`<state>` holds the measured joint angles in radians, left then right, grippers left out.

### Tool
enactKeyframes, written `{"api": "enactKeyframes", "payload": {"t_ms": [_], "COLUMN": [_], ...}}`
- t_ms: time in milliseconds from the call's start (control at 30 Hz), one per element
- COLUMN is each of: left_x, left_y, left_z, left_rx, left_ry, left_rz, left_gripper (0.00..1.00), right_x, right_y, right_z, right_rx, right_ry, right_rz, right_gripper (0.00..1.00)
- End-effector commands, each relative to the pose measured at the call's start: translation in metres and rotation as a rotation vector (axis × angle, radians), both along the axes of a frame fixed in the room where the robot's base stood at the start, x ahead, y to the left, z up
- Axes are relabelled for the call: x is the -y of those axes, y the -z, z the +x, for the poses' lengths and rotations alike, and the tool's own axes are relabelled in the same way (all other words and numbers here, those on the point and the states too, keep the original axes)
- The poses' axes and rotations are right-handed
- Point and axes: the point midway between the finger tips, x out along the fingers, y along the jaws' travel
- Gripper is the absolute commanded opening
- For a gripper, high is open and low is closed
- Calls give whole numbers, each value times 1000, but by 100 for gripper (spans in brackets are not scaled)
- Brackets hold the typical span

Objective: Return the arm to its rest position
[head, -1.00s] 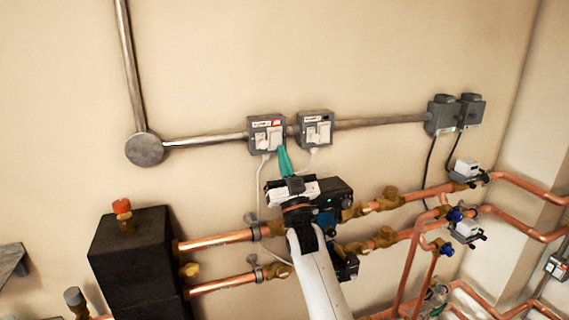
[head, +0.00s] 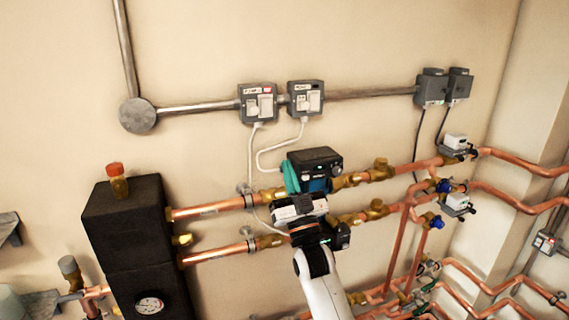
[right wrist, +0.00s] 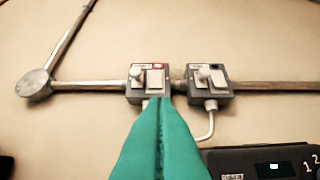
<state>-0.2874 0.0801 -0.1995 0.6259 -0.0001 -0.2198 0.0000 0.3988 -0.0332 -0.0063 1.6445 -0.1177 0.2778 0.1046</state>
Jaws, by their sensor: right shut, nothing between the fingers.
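My right gripper (head: 290,178) has teal fingers and is in front of the copper pipes in the head view, beside a black pump unit (head: 316,164). Its fingers (right wrist: 160,140) are shut with nothing between them in the right wrist view. They point up toward the left grey switch box (head: 257,103), apart from it in the head view. That box (right wrist: 149,82) appears just beyond the fingertips in the right wrist view. The right switch box (head: 305,97) is beside it and also shows in the right wrist view (right wrist: 208,84). My left gripper is not in view.
Copper pipes (head: 215,207) with brass valves run across the wall below the boxes. A black block (head: 125,225) with a gauge (head: 150,305) stands at the left. Two grey boxes (head: 431,89) hang at the upper right.

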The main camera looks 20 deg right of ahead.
Motion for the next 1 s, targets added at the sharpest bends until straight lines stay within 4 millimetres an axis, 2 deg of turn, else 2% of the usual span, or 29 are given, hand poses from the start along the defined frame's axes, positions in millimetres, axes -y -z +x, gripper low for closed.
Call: {"api": "enactKeyframes", "payload": {"t_ms": [233,567,667,767,867,900,967,1000], "left_x": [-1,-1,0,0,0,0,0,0], "left_y": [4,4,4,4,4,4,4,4], "left_z": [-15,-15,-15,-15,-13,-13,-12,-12], "left_rx": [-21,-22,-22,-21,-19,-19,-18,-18], "left_ry": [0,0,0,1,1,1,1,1], "left_rz": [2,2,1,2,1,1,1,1], "left_gripper": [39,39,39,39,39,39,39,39], "right_x": [0,0,1,2,4,5,4,4], "right_y": [5,6,19,57,118,145,185,209], "right_z": [-5,-4,-6,-11,-30,-43,-67,-86], "right_rx": [1,-2,-55,-211,-463,-579,-753,-865], "right_ry": [0,1,4,11,22,25,25,25], "right_rz": [0,-1,-3,-11,-28,-35,-49,-61], "right_gripper": [0,0,0,0,0,0,0,0]}}
